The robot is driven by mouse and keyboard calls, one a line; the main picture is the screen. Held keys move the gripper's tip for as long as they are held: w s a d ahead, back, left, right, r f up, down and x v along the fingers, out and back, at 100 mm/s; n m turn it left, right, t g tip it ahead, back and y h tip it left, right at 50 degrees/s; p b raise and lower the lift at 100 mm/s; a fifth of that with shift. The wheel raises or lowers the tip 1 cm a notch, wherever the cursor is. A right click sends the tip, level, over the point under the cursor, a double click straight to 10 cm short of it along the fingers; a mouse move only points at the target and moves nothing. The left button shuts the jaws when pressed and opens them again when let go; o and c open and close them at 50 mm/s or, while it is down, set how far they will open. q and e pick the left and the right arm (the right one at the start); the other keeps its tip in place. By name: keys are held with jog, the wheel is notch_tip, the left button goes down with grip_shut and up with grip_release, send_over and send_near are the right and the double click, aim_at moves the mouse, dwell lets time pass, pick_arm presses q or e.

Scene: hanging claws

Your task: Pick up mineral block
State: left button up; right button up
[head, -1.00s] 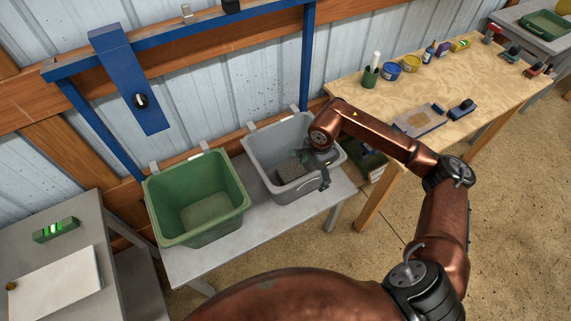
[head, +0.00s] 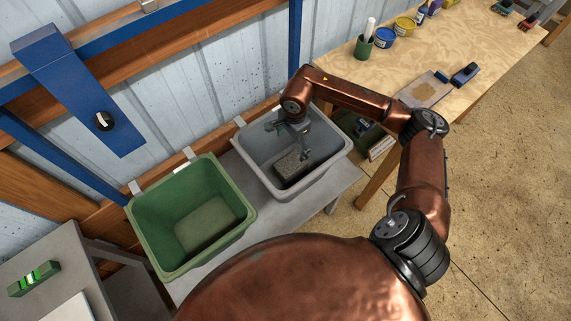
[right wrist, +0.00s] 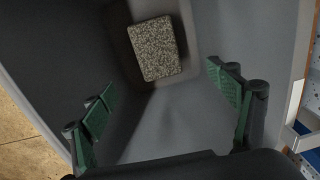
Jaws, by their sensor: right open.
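The mineral block (head: 290,167) is a grey, speckled rectangular block lying on the bottom of the grey bin (head: 262,166). In the right wrist view the block (right wrist: 154,48) lies flat, beyond the fingers and between their lines, near the top of the picture. My right gripper (head: 290,140) is over the grey bin, above the block and apart from it. Its green-padded fingers (right wrist: 168,108) are spread wide and empty. My left gripper is not in view.
A green bin (head: 205,222), empty, stands left of the grey bin on a grey bench. A blue frame (head: 78,85) rises behind. A wooden table (head: 440,65) with jars and tools stands at the right. The grey bin's walls surround the block.

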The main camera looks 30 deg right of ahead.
jog(key=b, duration=0.5)
send_over(290, 163)
jog(key=shift+g, duration=0.3)
notch_tip(290, 163, down, 8)
jog(key=shift+s+d+r, duration=0.15)
jog(key=shift+f+b, duration=0.35)
jog(key=shift+f, duration=1.55)
notch_tip(290, 163, down, 3)
jog(key=shift+f+b, duration=0.15)
jog(key=shift+b, duration=0.45)
jog(key=shift+f, duration=0.35)
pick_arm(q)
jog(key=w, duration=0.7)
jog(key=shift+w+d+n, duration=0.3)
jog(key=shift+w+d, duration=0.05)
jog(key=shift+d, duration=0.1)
pick_arm(e)
jog(key=shift+c, duration=0.5)
jog(key=c, duration=2)
jog(key=shift+r, duration=0.15)
jog(key=shift+c, duration=0.4)
